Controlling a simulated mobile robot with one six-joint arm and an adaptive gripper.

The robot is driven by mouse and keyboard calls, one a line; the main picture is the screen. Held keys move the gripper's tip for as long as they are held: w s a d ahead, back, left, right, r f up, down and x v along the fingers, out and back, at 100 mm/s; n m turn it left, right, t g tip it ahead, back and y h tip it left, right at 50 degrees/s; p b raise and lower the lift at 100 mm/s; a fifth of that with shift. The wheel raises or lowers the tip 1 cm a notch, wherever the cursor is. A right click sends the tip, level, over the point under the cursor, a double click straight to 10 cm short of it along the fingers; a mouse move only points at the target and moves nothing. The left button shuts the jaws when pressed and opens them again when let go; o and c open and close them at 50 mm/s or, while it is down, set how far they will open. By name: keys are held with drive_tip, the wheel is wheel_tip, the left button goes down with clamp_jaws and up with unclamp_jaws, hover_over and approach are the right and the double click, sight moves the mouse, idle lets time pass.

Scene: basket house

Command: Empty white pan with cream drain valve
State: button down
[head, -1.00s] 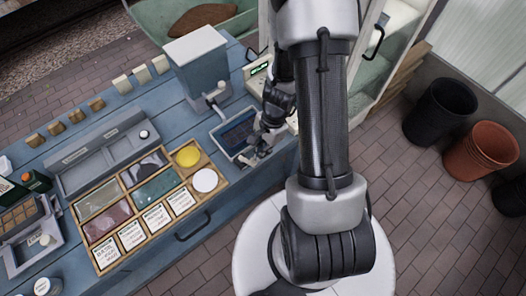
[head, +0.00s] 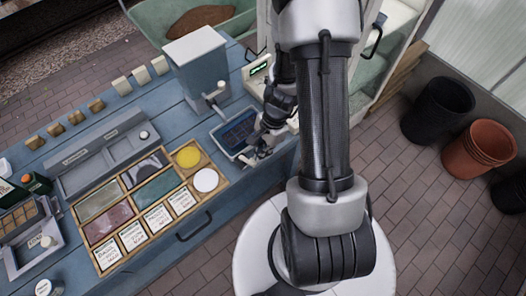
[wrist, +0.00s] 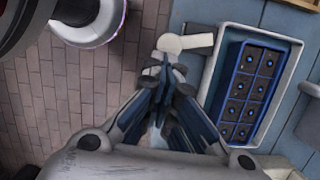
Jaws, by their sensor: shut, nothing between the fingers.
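A shallow white pan (head: 222,146) sits at the right end of the blue bench in the head view. It also shows in the wrist view (wrist: 265,32), with a blue gridded tray (wrist: 242,92) of dark cells inside. A cream drain valve lever (wrist: 199,41) with a round end sticks out left of the pan, over the bench edge. My gripper (wrist: 168,62) is shut and empty, its fingertips just below the lever's round end. I cannot tell whether they touch it. In the head view my gripper (head: 257,152) is beside the pan's near right side, and my wrist hides part of that corner.
A grey box with a crank (head: 197,65) stands behind the pan. A wooden compartment tray (head: 150,205) with coloured fillings lies to its left. A pale cabinet (head: 382,50) stands to the right. Black and terracotta pots (head: 478,148) stand on the open brick floor.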

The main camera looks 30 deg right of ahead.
drive_tip(key=shift+w+a, duration=0.1)
drive_tip(key=shift+a, duration=0.05)
drive_tip(key=shift+w+a, duration=0.4)
drive_tip(key=shift+a, duration=0.05)
idle(0.3)
